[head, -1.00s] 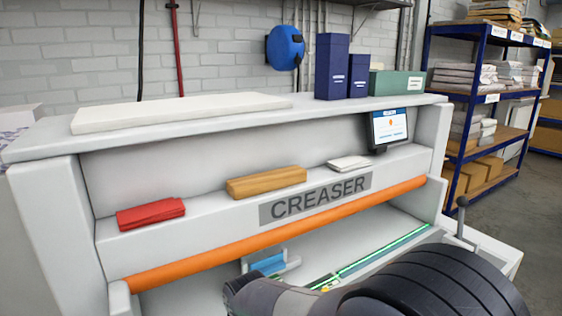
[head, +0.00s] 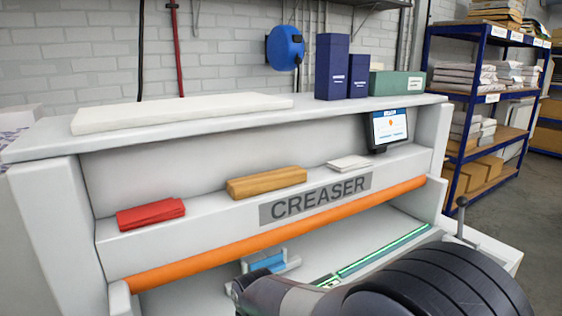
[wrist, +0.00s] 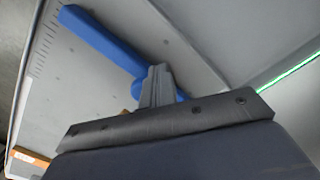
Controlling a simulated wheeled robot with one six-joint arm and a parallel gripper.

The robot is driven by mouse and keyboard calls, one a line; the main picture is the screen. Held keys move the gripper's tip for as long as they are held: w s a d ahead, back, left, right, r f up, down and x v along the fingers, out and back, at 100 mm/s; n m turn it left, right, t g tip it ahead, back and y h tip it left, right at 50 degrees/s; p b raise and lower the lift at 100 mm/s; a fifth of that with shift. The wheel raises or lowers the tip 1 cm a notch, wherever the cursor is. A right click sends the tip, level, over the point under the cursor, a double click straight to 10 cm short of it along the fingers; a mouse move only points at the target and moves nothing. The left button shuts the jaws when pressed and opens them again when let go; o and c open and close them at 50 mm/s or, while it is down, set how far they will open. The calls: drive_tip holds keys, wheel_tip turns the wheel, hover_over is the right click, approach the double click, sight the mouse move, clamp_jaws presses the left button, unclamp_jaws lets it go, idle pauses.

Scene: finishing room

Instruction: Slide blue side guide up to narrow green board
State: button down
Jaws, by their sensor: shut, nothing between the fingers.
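The blue side guide (head: 267,262) sits on the creaser's bed below the orange bar, beside a grey bracket; my arm is just in front of it. In the wrist view the blue guide (wrist: 105,42) is a long bar running diagonally, with more blue behind my fingers. The narrow green board (head: 385,250) shows as a thin bright green strip to the right, apart from the guide. Its edge also shows in the wrist view (wrist: 292,72). My gripper (wrist: 158,72) is shut and empty, its fingertips overlapping the guide in view; contact cannot be told. The head view does not show the fingers clearly.
The orange bar (head: 270,236) crosses above the bed. A red stack (head: 151,214), a tan block (head: 266,183) and white papers (head: 349,163) lie on the ledge. A lever (head: 462,218) stands at the right. Pale bed surface lies between guide and board.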

drive_tip(key=shift+w+d, duration=0.75)
drive_tip(key=shift+d, duration=0.45)
drive_tip(key=shift+w+d, duration=0.7)
drive_tip(key=shift+d, duration=0.5)
drive_tip(key=shift+w+d, duration=0.75)
drive_tip(key=shift+d, duration=0.45)
idle(2.0)
drive_tip(key=shift+a, duration=0.1)
drive_tip(key=shift+s+a, duration=0.55)
drive_tip(key=shift+a, duration=0.2)
wheel_tip(320, 180, up, 7)
drive_tip(key=p, duration=0.6)
drive_tip(key=shift+f, duration=0.1)
wheel_tip(320, 180, down, 7)
drive_tip(key=b, duration=0.6)
drive_tip(key=shift+f, duration=0.1)
drive_tip(key=shift+w+d+r, duration=0.2)
drive_tip(key=shift+w+d, duration=0.15)
drive_tip(key=shift+d, duration=0.15)
